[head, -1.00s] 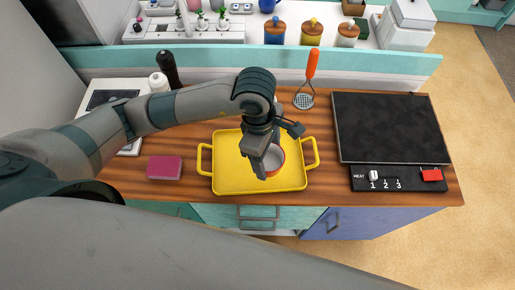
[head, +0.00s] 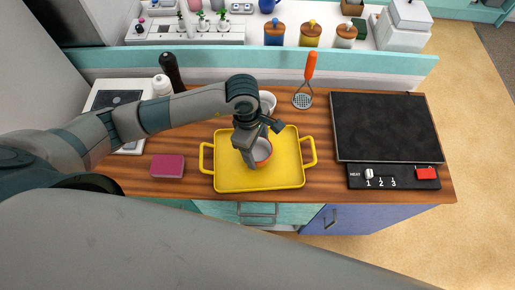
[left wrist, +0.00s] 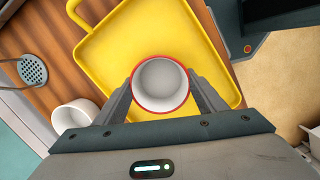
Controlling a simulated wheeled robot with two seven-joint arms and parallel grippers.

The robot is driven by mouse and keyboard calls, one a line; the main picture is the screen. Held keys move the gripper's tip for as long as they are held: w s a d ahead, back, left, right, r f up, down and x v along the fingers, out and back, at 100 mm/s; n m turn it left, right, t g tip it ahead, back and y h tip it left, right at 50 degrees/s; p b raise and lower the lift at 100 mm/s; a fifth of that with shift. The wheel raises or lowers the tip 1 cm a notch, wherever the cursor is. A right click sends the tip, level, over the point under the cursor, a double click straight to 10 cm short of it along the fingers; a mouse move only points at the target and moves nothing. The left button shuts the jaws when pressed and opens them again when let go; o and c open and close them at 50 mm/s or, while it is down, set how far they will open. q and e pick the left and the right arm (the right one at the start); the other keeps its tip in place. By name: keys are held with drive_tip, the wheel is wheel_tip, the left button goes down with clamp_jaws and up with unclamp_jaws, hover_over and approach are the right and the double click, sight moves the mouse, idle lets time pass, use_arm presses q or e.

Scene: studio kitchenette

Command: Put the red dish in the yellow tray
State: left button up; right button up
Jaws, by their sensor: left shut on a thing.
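The red dish (head: 262,151) is a small round bowl with a red outside and a pale inside. My left gripper (head: 250,158) is shut on it, over the middle of the yellow tray (head: 230,178). In the left wrist view the dish (left wrist: 160,84) sits upright between the two fingers, with the yellow tray (left wrist: 115,55) beneath. I cannot tell whether the dish touches the tray floor. The gripper hides part of the dish in the head view. My right gripper is not in view.
A white bowl (head: 267,101) stands just behind the tray. A masher with an orange handle (head: 311,66) is behind it. A pink sponge (head: 168,166) lies left of the tray, and a black hob (head: 387,127) is to the right.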

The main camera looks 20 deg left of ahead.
use_arm(q)
drive_tip(key=shift+f+p, duration=0.3)
drive_tip(key=shift+f, duration=0.6)
drive_tip(key=shift+f, duration=0.1)
drive_tip(key=shift+f+b, duration=0.1)
drive_tip(key=shift+b, duration=0.2)
drive_tip(key=o, duration=1.1)
drive_tip(key=shift+o, duration=0.2)
